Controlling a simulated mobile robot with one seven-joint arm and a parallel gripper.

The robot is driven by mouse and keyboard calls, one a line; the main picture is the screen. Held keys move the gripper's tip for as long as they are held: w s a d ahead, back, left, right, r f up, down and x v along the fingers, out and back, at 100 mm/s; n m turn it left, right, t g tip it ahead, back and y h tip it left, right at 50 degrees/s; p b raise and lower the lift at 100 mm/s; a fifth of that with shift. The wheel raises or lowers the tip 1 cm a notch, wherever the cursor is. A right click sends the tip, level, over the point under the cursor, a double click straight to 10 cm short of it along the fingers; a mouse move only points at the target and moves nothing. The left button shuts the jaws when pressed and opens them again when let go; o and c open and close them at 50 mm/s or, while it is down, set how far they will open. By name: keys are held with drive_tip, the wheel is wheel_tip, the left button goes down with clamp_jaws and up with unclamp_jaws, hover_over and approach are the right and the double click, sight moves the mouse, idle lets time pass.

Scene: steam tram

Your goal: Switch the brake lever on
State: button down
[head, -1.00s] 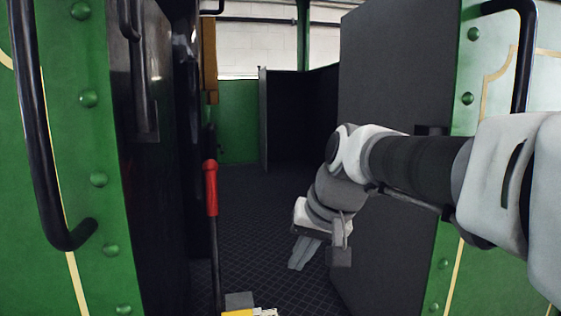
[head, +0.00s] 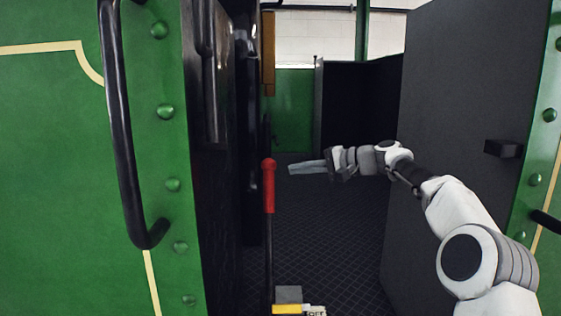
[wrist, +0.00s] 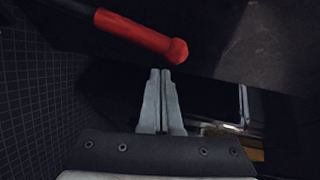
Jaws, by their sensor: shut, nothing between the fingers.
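The brake lever (head: 268,190) stands upright inside the doorway in the head view, with a red grip on a thin dark rod. At its foot are a grey block, a yellow strip and a white label (head: 317,311) that seems to read OFF. My gripper (head: 291,169) points left toward the red grip, to its right and apart from it in the picture. In the wrist view the red grip (wrist: 140,36) lies just beyond the fingertips of my gripper (wrist: 161,72). The fingers are together and empty. I cannot tell the exact depth between fingertips and grip.
A dark door panel (head: 450,120) stands on the right, with a small black latch (head: 503,149). A green wall with a black handrail (head: 122,130) is on the left. The dark patterned floor (head: 335,230) is clear between them.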

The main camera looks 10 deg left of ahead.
drive_tip(key=w+d, duration=0.1)
drive_tip(key=w+d+m+y, duration=0.1)
drive_tip(key=w, duration=0.1)
drive_tip(key=w+d+t+y, duration=0.1)
drive_tip(key=shift+w+d+m, duration=0.2)
drive_tip(key=shift+w+m, duration=0.05)
drive_tip(key=shift+m, duration=0.05)
drive_tip(key=shift+a+p, duration=0.15)
drive_tip(key=shift+p, duration=0.15)
drive_tip(key=s+a+p, duration=0.1)
drive_tip(key=a+p, duration=0.6)
drive_tip(key=a, duration=0.2)
drive_tip(key=shift+s, duration=0.3)
idle(0.8)
drive_tip(key=shift+a+f, duration=0.1)
drive_tip(key=shift+s+b, duration=0.15)
drive_tip(key=shift+b, duration=0.35)
